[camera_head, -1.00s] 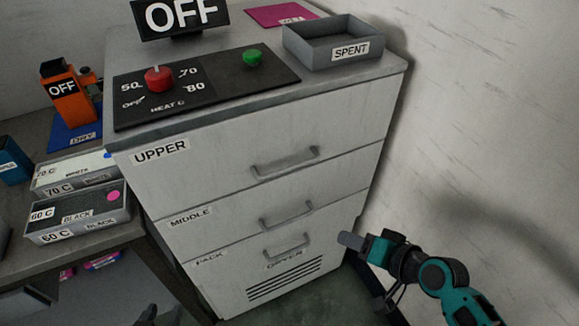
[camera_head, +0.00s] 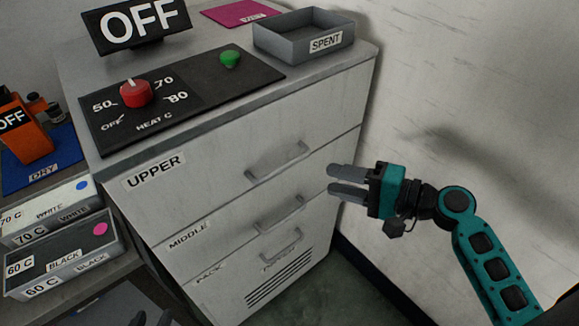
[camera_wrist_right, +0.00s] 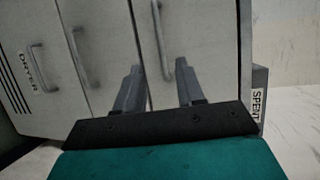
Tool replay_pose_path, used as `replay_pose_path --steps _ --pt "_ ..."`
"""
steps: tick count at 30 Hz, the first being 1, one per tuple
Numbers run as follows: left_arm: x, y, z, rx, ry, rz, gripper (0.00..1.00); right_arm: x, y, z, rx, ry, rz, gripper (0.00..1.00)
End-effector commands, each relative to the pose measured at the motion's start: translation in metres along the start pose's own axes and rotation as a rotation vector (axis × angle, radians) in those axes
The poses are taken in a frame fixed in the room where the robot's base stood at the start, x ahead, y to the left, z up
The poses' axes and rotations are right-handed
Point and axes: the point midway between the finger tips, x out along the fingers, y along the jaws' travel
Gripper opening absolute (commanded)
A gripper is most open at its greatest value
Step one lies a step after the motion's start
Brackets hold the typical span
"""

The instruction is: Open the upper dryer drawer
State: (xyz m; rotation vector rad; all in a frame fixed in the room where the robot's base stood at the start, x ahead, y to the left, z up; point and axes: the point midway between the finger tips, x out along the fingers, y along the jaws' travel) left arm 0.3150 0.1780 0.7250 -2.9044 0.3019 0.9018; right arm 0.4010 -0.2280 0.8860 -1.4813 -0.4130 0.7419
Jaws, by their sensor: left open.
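The upper drawer (camera_head: 215,180) of the grey dryer cabinet is closed, flush with the front. In the right wrist view the upper handle (camera_wrist_right: 160,40) lies between the two finger directions, beyond the tips. My left gripper (camera_head: 150,319) shows only as dark fingertips at the bottom edge, open, low in front of the cabinet; the rest is out of frame.
Below are the middle drawer handle (camera_head: 280,214) and the lowest handle (camera_head: 281,245). A spent tray (camera_head: 275,45), an OFF sign (camera_head: 137,25) and the heat panel (camera_head: 195,85) are on top. A wall stands close at right. Labelled trays (camera_head: 65,260) sit at left.

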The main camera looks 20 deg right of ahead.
Motion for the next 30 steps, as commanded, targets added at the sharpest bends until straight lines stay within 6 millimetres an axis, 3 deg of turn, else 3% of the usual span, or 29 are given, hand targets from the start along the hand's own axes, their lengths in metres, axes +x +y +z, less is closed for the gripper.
replay_pose_path --steps 9,15,21,30 --pt "-0.004 0.001 -0.003 -0.001 -0.004 0.002 0.43 0.068 -0.002 0.000 0.001 0.000 -0.004 0.38" --pt "-0.004 0.001 -0.004 -0.002 -0.004 0.002 0.43 0.098 -0.001 0.000 0.000 0.001 -0.001 0.38" --pt "-0.004 0.002 -0.004 -0.003 -0.003 0.002 0.43 0.110 0.000 0.000 -0.002 0.001 0.001 0.38" --pt "-0.004 0.001 -0.004 -0.003 -0.003 0.002 0.43 0.111 0.000 0.000 -0.002 0.001 0.001 0.35"
